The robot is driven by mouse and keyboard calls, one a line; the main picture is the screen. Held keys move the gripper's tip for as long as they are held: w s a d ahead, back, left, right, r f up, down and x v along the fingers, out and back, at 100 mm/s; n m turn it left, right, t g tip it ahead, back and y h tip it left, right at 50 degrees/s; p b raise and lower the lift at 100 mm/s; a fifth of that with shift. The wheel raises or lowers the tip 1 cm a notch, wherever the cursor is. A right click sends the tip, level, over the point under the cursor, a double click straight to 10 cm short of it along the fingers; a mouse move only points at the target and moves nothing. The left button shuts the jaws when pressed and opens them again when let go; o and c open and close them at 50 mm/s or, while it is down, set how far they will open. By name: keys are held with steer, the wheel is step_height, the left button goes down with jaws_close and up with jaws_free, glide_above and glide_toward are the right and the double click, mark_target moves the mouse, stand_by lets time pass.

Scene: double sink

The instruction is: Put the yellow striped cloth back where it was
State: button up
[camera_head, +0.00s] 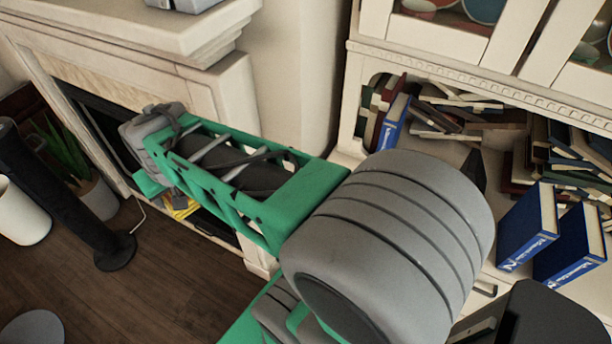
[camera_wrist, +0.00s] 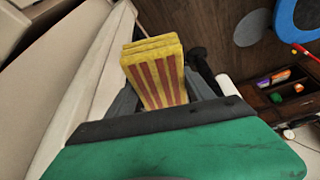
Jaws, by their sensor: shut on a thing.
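The yellow striped cloth (camera_wrist: 155,72) is a folded yellow block with red stripes. In the wrist view it sits between the fingers of my gripper (camera_wrist: 165,95), which is shut on it. In the head view only a small yellow part of the cloth (camera_head: 181,207) shows below the end of my green and grey arm, in front of the fireplace. The rest of it is hidden by my arm, and the fingers are not clear there.
A white fireplace mantel (camera_head: 120,40) stands close behind my gripper. A black column-like stand (camera_head: 70,200), a white pot (camera_head: 22,212) and a potted plant (camera_head: 95,195) are at the left. A white bookcase (camera_head: 440,70) with books is at the right. Wooden floor (camera_head: 165,285) is open below.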

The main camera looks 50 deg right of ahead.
steer(key=s+d+f+m+g+h+b, duration=0.25)
steer(key=s+d+m, duration=0.3)
steer(key=d, duration=0.35)
steer(key=s+d+f+m+g+h+b, duration=0.1)
steer(key=s+d+f+m+b, duration=0.15)
steer(key=s+d+m, duration=0.55)
steer(key=s+d+f+m+g+b, duration=0.1)
steer(key=s+d+m+g+b, duration=0.35)
steer(key=s+d+m, duration=0.6)
steer(key=shift+n+t+y, duration=0.25)
steer(key=shift+n+t, duration=0.05)
steer(key=shift+t, duration=0.1)
steer(key=d+f, duration=0.3)
steer(key=d, duration=0.1)
steer(key=w+d+f, duration=0.1)
steer(key=d+f, duration=0.2)
steer(key=d, duration=0.1)
steer(key=w+d+f, duration=0.1)
steer(key=d+f, duration=0.2)
steer(key=d, duration=0.1)
steer(key=shift+w+f, duration=0.2)
steer(key=shift+f, duration=0.05)
step_height(320, 180, down, 3)
steer(key=shift+r+p, duration=0.15)
steer(key=shift+p, duration=0.2)
steer(key=shift+f, duration=0.4)
steer(key=o, duration=1.3)
